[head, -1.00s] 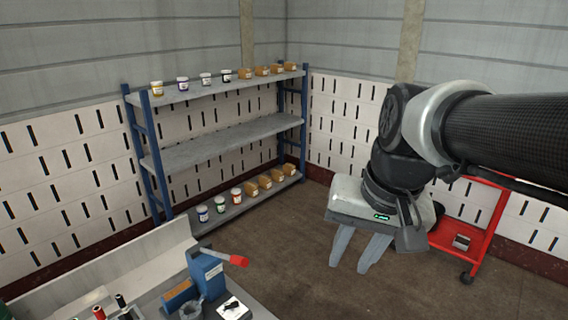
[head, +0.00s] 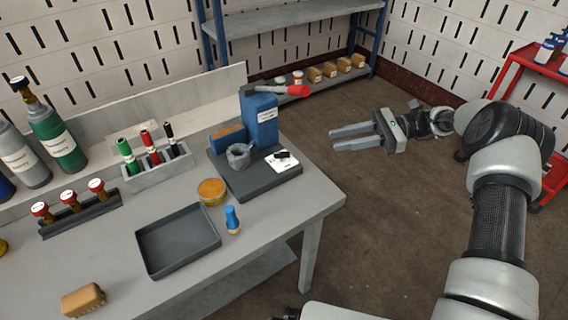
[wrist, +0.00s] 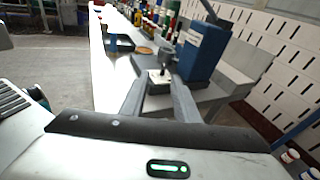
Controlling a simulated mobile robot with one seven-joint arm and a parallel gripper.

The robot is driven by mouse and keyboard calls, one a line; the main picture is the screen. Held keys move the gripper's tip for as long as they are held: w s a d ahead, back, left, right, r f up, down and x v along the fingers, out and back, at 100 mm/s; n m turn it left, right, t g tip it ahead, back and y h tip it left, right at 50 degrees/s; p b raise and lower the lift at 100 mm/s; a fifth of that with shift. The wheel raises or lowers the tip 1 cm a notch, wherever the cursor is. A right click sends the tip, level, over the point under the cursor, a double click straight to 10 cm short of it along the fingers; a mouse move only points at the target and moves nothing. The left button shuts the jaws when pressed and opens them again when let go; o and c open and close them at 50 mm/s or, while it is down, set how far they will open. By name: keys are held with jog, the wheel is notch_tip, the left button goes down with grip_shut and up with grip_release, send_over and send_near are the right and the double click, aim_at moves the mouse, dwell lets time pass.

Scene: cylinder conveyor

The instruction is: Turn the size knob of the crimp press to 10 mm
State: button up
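The crimp press has a blue body (head: 259,122) with a red-tipped lever (head: 290,91) on top, standing on a dark base (head: 240,190) at the right end of the bench. Its size knob (head: 282,154) is a small black piece on a white plate (head: 280,165); its setting is too small to read. My gripper (head: 335,139) is open and empty, over the floor to the right of the press, fingers pointing left toward it. In the wrist view, the press (wrist: 203,48) and white plate (wrist: 158,76) lie beyond my fingers (wrist: 158,84), apart from them.
A red cart (head: 520,70) is at right. Floor between bench and arm is clear.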

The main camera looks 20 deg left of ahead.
jog(key=m+y+b, duration=0.1)
jog(key=y, duration=0.1)
send_near(282, 153)
jog(key=x, duration=0.5)
jog(key=b+x, duration=0.1)
jog(key=x, duration=0.3)
jog(key=shift+a+f, duration=0.25)
jog(key=shift+a, duration=0.15)
jog(key=shift+m, duration=0.3)
grip_shut()
